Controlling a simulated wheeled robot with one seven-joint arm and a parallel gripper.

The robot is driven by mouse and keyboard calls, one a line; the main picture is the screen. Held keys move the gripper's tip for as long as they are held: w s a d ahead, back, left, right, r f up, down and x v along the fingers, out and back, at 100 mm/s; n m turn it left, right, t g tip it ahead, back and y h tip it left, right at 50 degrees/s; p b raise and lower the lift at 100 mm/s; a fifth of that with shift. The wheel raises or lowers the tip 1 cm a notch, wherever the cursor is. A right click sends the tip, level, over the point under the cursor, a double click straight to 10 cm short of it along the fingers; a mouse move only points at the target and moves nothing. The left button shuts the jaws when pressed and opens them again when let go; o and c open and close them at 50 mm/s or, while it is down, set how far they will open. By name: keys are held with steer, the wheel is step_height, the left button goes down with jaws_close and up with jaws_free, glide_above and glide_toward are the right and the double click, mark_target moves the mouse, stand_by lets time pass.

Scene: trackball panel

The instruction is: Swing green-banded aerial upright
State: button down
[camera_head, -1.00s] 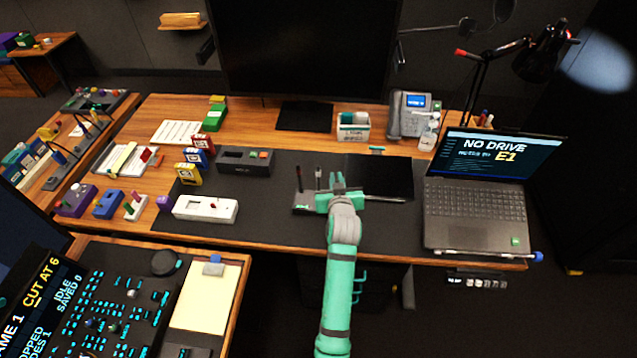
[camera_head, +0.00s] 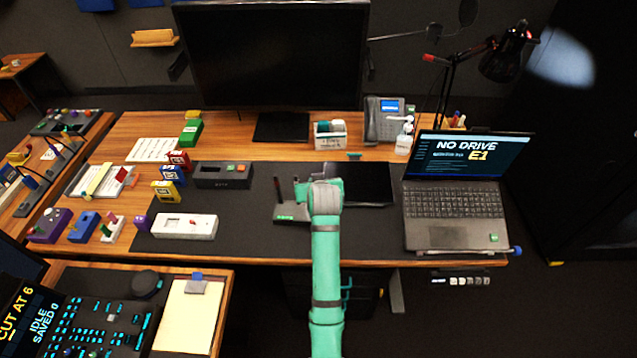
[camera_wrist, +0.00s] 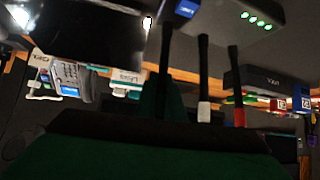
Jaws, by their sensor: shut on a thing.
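The dark router (camera_head: 291,213) stands on the desk mat; its row of green lights shows in the wrist view (camera_wrist: 262,20). Two thin dark aerials rise from it side by side, one with a white band (camera_wrist: 203,112) and one with a red band (camera_wrist: 238,116). A third dark aerial (camera_wrist: 166,45) stands nearly parallel to them, and my gripper (camera_wrist: 165,100) is shut on it. Its band is hidden by my green fingers. In the head view my gripper (camera_head: 305,190) is at the router's right side and covers much of it.
A dark flat pad (camera_head: 362,185) lies just right of my gripper, with the open laptop (camera_head: 455,200) beyond it. A large monitor (camera_head: 275,55) stands behind.

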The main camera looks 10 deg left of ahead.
steer(key=shift+f, duration=0.2)
steer(key=c, duration=1.8)
jaws_free()
steer(key=shift+r, duration=0.1)
steer(key=shift+c, duration=0.2)
steer(key=v, duration=1)
steer(key=shift+s+r, duration=0.3)
